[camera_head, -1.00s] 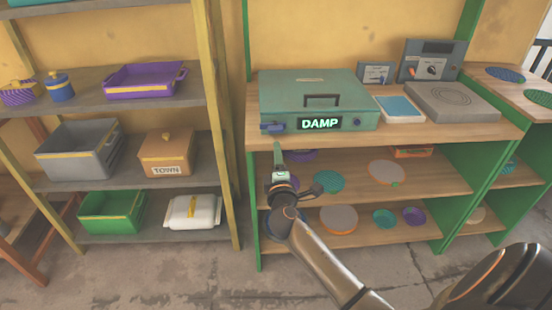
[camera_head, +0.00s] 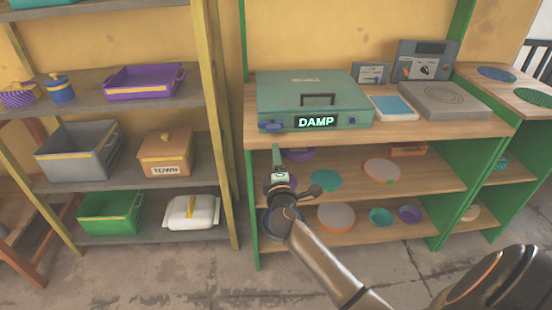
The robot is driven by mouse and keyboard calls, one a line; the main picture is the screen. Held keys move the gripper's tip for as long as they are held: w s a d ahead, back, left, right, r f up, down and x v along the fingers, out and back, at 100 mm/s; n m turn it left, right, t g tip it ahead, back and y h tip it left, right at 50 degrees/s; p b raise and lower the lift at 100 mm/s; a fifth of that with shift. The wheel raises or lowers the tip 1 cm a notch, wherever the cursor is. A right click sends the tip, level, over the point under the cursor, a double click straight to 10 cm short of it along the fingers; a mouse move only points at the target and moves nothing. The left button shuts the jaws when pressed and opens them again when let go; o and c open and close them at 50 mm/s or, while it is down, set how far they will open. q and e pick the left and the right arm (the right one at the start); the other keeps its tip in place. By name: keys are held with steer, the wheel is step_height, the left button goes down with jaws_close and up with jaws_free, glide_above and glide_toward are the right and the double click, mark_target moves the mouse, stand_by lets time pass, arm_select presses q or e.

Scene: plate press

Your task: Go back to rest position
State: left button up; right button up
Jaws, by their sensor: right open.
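My right gripper (camera_head: 278,160) is at the end of the arm that comes in from the lower right. It is open and empty, in front of the shelf unit's left side, below the worktop. The teal plate press (camera_head: 310,92) sits closed on the worktop above it, with a dark handle on its lid and a lit panel (camera_head: 316,122) reading DAMP. The gripper is apart from the press. My left gripper is not in view.
The green-framed shelves (camera_head: 440,185) below hold several plates and bowls. A grey hotplate (camera_head: 445,98) stands right of the press. A left rack holds a purple tray (camera_head: 143,82), a grey bin (camera_head: 78,152) and a TOWN box (camera_head: 166,152). Bare floor (camera_head: 170,270) lies in front.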

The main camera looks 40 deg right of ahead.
steer(key=s+a+f+m+g+y+p, duration=0.3)
steer(key=s+a+f+y+p, duration=0.3)
steer(key=s+a+f, duration=0.4)
arm_select(q)
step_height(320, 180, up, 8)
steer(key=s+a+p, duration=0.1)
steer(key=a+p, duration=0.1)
steer(key=p, duration=0.1)
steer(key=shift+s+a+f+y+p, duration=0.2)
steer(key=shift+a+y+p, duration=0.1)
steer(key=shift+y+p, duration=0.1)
arm_select(e)
steer(key=s+a+f+m+g+y, duration=0.1)
steer(key=s+a+f+m+y, duration=0.1)
steer(key=s, duration=0.6)
steer(key=s+a+f+m+g+y, duration=0.2)
steer(key=s+a+m+y, duration=0.1)
steer(key=s+a, duration=0.4)
steer(key=shift+s+a+f+m, duration=0.35)
steer(key=shift+s+m, duration=0.35)
steer(key=shift+s, duration=0.3)
